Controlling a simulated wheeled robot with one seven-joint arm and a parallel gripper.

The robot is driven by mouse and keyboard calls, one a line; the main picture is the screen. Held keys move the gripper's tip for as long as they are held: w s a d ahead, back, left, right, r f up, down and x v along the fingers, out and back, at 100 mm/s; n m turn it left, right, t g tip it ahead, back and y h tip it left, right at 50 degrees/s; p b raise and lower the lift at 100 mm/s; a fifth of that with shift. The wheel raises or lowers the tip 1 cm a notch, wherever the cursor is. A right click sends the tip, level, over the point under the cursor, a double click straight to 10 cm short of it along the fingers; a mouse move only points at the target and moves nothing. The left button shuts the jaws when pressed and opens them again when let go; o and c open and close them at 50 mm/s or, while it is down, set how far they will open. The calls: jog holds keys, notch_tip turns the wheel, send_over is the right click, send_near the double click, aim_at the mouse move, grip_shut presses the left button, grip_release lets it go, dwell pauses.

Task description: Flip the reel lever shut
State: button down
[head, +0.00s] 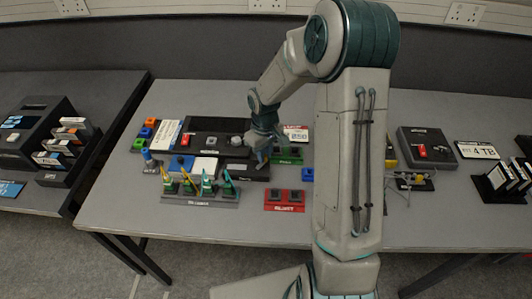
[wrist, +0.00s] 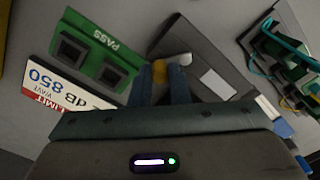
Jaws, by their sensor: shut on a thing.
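My gripper (head: 262,152) reaches down at the right end of a black box (head: 225,130). In the wrist view its two blue-grey fingers (wrist: 166,84) are shut on a small yellow piece (wrist: 160,71). Most of that piece is hidden, and I cannot tell whether it is the reel lever. A silver knob (wrist: 187,58) shows just beyond the fingertips. A dark box with a pale label (wrist: 239,75) lies beside it. In the head view a red lever (head: 185,140) is on the black box's left part. Another red lever (head: 422,151) is on a grey box at the right.
A green PASS block (wrist: 88,40) with two dark sockets and a "dB 850" card (wrist: 60,84) lie close to my gripper. A rack of colored cables (head: 200,199) and a red block (head: 285,207) stand in front.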

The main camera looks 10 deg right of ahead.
dwell(0.3)
jog(key=c, duration=1.4)
grip_release()
jog(key=shift+o, duration=0.2)
notch_tip(320, 180, up, 14)
jog(key=s+r+m+t, duration=0.1)
jog(key=s+r+m, duration=0.1)
jog(key=s, duration=0.9)
jog(key=s+r+m+t, duration=0.2)
jog(key=s+m, duration=0.1)
jog(key=s, duration=0.8)
jog(key=shift+d+r, duration=0.2)
jog(key=shift+r, duration=0.2)
